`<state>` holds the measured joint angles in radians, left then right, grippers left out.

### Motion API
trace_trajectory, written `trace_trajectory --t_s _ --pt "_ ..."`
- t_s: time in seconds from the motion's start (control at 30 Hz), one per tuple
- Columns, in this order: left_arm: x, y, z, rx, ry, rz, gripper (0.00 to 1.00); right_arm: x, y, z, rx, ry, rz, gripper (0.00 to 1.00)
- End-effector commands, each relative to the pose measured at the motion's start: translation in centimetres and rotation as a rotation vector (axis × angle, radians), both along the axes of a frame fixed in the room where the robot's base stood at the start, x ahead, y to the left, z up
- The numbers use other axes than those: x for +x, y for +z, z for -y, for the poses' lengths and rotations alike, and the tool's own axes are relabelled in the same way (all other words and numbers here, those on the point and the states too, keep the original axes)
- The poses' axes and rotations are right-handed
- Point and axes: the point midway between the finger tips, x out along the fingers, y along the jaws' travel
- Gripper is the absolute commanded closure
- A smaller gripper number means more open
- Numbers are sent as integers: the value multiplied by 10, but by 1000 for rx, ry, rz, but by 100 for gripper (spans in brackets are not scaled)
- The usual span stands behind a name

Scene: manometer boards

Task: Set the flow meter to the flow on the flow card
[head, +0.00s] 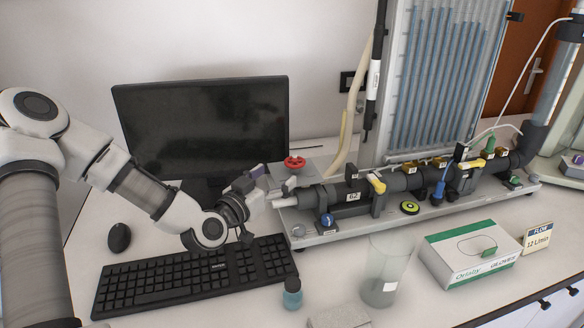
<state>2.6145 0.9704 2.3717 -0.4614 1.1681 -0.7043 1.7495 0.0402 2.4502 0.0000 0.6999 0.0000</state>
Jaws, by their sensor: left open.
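The flow card (537,238) stands at the right and reads "FLOW 12 L/min". A pipe rig (350,196) with black pipe, yellow levers and a red handwheel (294,162) at its left end lies on a grey base plate. A manometer board (435,80) with several blue columns rises behind it. A clear upright tube (556,85) stands at the far right; I cannot tell which part is the flow meter, and no flow reading is legible. My left gripper (259,182) is open beside the rig's left end, left of and slightly below the red handwheel. My right gripper is not in view.
A monitor (205,120) stands behind my left arm, and a keyboard (195,276) lies in front with a mouse (119,238). A small blue bottle (292,294), a glass beaker (385,272) and a glove box (468,255) stand along the front of the bench.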

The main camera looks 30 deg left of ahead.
Motion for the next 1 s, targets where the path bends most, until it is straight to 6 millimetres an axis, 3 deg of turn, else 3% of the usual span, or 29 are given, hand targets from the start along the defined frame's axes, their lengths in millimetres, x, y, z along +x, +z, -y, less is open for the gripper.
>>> trace_trajectory --t_s 0.43,0.77,0.93,1.0 --pt "67 2 0 6 -1 -1 20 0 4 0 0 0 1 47" --pt "76 2 0 0 -1 0 20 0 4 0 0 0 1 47" --pt "76 2 0 0 -1 0 80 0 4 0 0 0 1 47" --pt "76 2 0 0 -1 0 80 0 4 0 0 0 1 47"
